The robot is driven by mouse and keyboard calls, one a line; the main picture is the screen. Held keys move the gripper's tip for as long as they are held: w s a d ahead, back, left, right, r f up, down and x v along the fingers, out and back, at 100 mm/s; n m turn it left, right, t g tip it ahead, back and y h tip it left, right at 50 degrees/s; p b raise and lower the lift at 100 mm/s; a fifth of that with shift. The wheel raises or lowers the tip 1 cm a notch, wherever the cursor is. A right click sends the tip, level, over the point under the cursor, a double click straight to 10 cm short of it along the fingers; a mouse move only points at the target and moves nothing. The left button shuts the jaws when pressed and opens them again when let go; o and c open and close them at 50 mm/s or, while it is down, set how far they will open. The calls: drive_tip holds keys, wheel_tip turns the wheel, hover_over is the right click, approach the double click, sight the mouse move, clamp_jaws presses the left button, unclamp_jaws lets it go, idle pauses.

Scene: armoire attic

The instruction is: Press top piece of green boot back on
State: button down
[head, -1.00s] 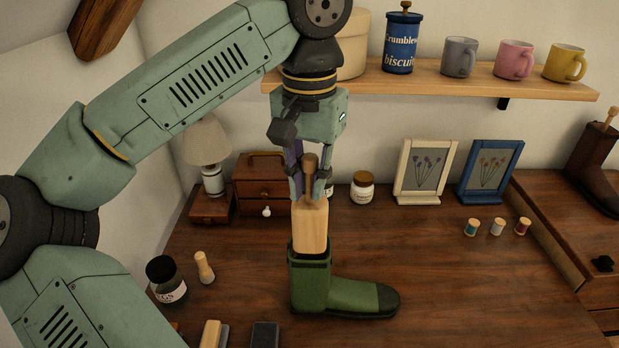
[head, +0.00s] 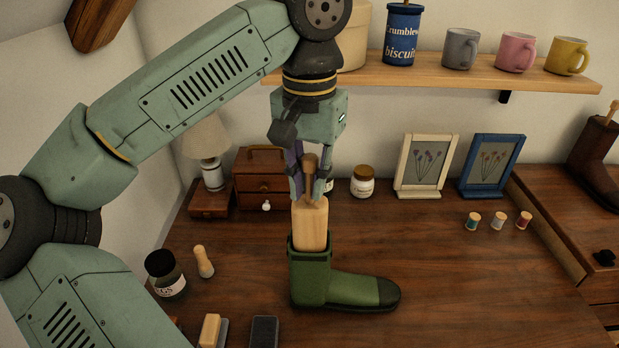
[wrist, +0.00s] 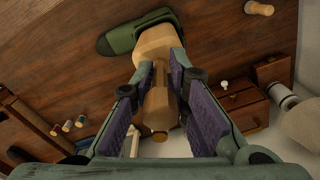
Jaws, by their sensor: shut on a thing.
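The green boot (head: 345,291) stands upright on the wooden desk, toe to the right. It also shows in the wrist view (wrist: 120,38). The top piece, a pale wooden block with a darker knobbed handle (head: 311,222), stands upright with its lower end inside the boot's opening. Most of the block shows above the rim. In the wrist view the top piece (wrist: 158,44) runs between the purple-padded fingers. My gripper (head: 311,190) is directly above the boot, shut on the top piece around its handle. The block's lower end is hidden inside the boot.
A dark jar (head: 166,274), a small wooden peg (head: 203,262) and brushes (head: 210,331) lie left of the boot. Behind are a small drawer chest (head: 262,180), a labelled jar (head: 363,182) and two picture frames (head: 425,166). Thread spools (head: 497,220) stand right; desk around the toe is clear.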

sight(309, 202)
drive_tip(key=shift+f, duration=0.2)
drive_tip(key=shift+f+b, duration=0.6)
drive_tip(key=shift+f, duration=0.4)
drive_tip(key=shift+f+b, duration=0.65)
drive_tip(key=shift+f, duration=0.3)
idle(0.3)
drive_tip(key=shift+f+b, duration=0.65)
drive_tip(key=shift+f, duration=0.3)
